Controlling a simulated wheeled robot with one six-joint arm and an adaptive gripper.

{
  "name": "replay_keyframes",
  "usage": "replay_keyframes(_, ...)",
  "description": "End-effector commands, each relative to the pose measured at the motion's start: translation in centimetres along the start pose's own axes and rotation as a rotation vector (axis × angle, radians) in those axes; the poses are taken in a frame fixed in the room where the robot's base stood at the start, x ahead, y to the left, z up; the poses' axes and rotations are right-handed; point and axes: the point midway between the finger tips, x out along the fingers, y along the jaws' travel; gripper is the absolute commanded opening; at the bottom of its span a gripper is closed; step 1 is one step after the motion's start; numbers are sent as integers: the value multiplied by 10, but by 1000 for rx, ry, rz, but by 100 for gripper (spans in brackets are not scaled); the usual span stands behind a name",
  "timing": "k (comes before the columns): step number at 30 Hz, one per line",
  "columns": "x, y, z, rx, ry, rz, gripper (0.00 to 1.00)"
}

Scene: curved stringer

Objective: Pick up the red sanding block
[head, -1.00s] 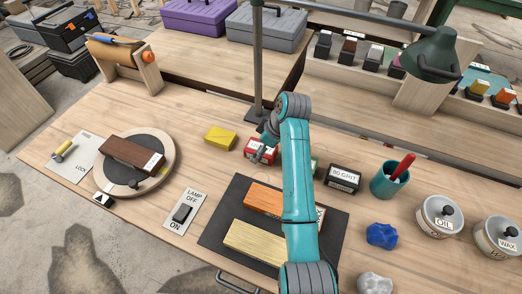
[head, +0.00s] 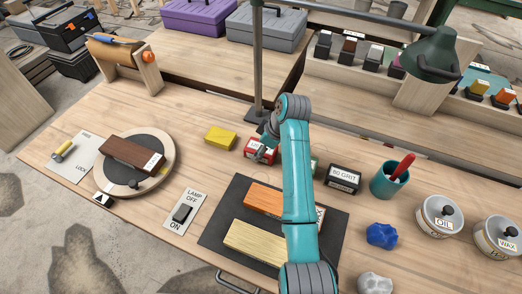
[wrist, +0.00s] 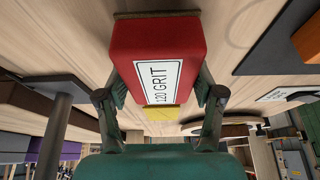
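The red sanding block (head: 258,151) is at the middle of the bench, partly hidden by my arm in the head view. In the wrist view the red sanding block (wrist: 156,45) is large and close, with a white "120 GRIT" label facing the camera. My gripper (wrist: 160,88) has one finger against each side of it, with no clear gap. In the head view my gripper (head: 266,143) is over the block and mostly hidden. I cannot tell whether the block is clear of the bench top.
A yellow block (head: 220,138) stands just left of the red one. A green block (head: 315,166) and a black "80 GRIT" block (head: 343,178) are to the right. The lamp post (head: 258,70) rises close behind. A dark mat (head: 216,232) with wood pieces lies in front.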

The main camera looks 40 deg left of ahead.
Motion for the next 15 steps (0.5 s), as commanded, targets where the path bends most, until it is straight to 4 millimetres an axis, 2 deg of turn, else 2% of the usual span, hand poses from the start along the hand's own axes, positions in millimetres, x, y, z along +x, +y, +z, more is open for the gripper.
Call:
replay_keyframes(1, 1, 0, 0, 0, 0, -1, 39)
replay_keyframes(3, 1, 0, 0, 0, 0, -1, 27)
replay_keyframes(11, -1, 0, -1, 0, 0, 0, 27)
replay_keyframes(15, -13, 1, -6, -1, 1, 2, 27)
